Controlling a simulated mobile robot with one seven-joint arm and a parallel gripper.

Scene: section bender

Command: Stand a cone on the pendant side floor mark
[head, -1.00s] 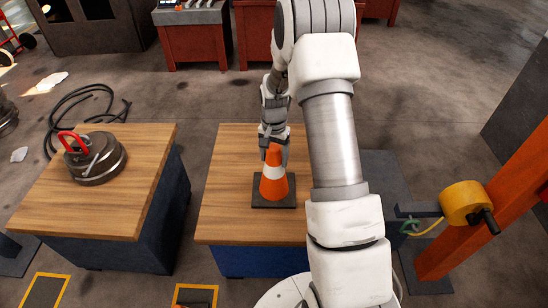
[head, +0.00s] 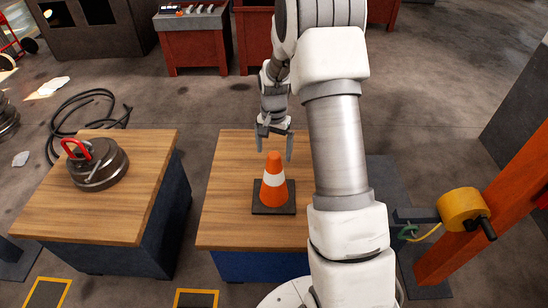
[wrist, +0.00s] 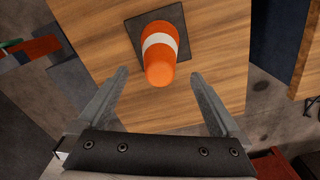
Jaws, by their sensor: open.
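The orange cone (head: 273,184) with a white band stands upright on its dark square base on the middle wooden-topped table (head: 222,215). In the wrist view the cone (wrist: 160,62) shows with its tip toward me. My gripper (head: 275,153) is open and empty. It is above and behind the cone in the head view, apart from it. Two yellow-outlined floor marks show at the bottom edge, one at left (head: 66,287) and one in front of the middle table (head: 196,291). Both are cut off, and I cannot tell which is the pendant side one.
The left table (head: 75,222) bears a dark round weight with a red handle (head: 98,165). A black cable (head: 90,97) lies on the floor behind it. At right are an orange post (head: 490,210) and a yellow drum (head: 461,208). Red cabinets stand at the back.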

